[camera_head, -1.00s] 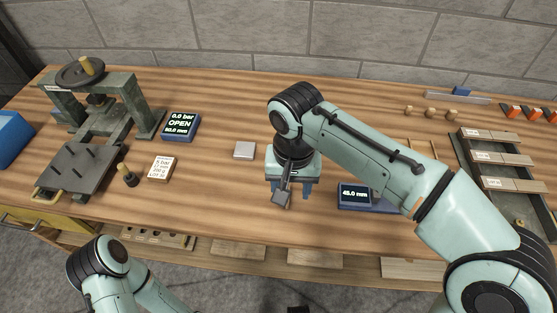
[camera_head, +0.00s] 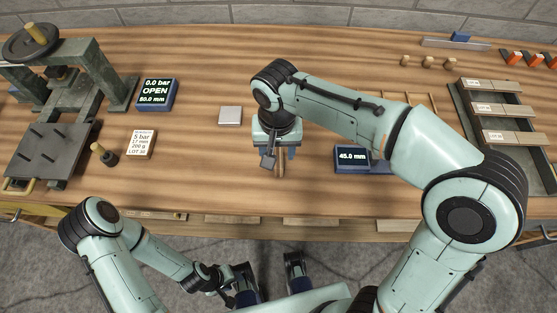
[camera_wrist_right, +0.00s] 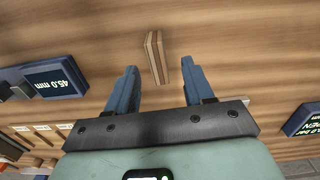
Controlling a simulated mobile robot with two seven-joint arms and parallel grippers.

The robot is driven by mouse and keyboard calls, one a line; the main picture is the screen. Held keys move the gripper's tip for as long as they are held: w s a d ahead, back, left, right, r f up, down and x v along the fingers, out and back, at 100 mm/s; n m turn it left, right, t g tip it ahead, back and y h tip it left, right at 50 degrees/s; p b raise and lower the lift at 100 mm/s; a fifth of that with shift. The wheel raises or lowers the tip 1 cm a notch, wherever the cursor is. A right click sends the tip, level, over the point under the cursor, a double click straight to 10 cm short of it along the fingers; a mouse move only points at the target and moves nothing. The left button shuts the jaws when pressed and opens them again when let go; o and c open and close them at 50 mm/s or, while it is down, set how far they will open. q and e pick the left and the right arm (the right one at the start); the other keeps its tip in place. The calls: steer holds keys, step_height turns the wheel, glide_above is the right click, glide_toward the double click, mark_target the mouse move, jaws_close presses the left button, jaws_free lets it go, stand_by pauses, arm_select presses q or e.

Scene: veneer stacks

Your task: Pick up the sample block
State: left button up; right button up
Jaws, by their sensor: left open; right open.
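The sample block appears to be the narrow light-wood piece (camera_wrist_right: 156,57) in the right wrist view, lying ahead of and between the two blue fingers of my right gripper (camera_wrist_right: 160,72), with clear gaps on both sides. In the head view a sliver of this block (camera_head: 282,164) shows under my right gripper (camera_head: 278,154), mostly hidden by it. The right gripper is open, points down over the bench and is empty. My left gripper (camera_head: 270,279) is open and empty at the bottom of the head view, in front of the bench edge.
A 45.0 mm display (camera_head: 352,157) stands right of the right gripper. A small grey plate (camera_head: 230,115) lies to its left. The press (camera_head: 60,90), its display (camera_head: 156,94), a label card (camera_head: 141,144) and a dark knob (camera_head: 105,154) are further left. A slotted rack (camera_head: 495,110) stands right.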

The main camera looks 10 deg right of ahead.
mark_target(279, 158)
steer(key=f, duration=0.2)
steer(key=f+b, duration=0.1)
steer(key=f, duration=0.1)
steer(key=shift+d+f, duration=0.2)
steer(key=shift+f, duration=0.1)
jaws_close()
steer(key=shift+r, duration=0.2)
step_height(279, 158, up, 20)
steer(key=p, duration=0.5)
steer(key=shift+f, duration=0.15)
